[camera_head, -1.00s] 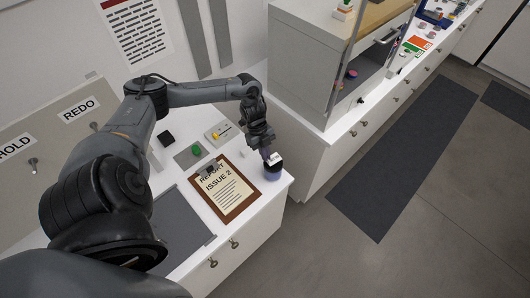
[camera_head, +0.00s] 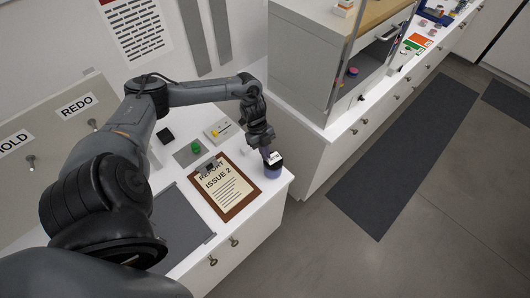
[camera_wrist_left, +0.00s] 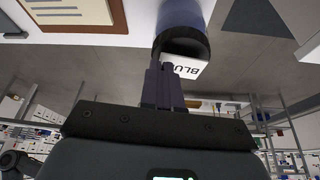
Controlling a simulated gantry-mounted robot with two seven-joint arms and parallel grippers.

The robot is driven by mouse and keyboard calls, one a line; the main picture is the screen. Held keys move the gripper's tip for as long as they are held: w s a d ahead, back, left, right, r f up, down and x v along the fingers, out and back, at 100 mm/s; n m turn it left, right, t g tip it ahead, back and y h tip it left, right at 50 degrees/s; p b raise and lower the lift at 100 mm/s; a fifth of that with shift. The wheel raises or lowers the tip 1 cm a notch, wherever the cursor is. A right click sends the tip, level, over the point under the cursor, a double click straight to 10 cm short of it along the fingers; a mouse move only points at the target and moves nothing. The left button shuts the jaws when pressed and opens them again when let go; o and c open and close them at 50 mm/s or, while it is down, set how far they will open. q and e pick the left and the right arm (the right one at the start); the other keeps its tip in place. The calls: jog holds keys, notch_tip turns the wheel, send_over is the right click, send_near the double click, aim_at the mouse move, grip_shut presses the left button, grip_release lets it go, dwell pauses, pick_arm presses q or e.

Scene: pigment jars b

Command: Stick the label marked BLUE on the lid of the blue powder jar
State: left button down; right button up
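The blue powder jar (camera_head: 272,174) stands on the white counter near its front right corner. Its dark lid (camera_wrist_left: 182,38) shows in the left wrist view, above the blue body (camera_wrist_left: 182,12). My left gripper (camera_head: 267,150) is just above the jar, with its fingers (camera_wrist_left: 165,75) close together. The white label (camera_head: 274,156) marked BLUE is at the fingertips; it also shows in the left wrist view (camera_wrist_left: 188,67), overlapping the lid's edge. The fingers appear shut on the label. I cannot tell whether the label touches the lid. My right gripper is not in view.
A clipboard (camera_head: 237,203) reading REPORT ISSUE 2 lies left of the jar. A grey mat (camera_head: 180,225) lies front left. A grey cabinet (camera_head: 305,62) stands right, beyond the counter corner.

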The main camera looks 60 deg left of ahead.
pick_arm(q)
jog(key=shift+f+b, duration=0.35)
jog(key=shift+f, duration=0.25)
dwell(0.3)
jog(key=c, duration=1.3)
grip_release()
jog(key=shift+r, duration=0.1)
notch_tip(320, 180, up, 6)
jog(key=p, duration=0.5)
jog(key=shift+p, duration=0.3)
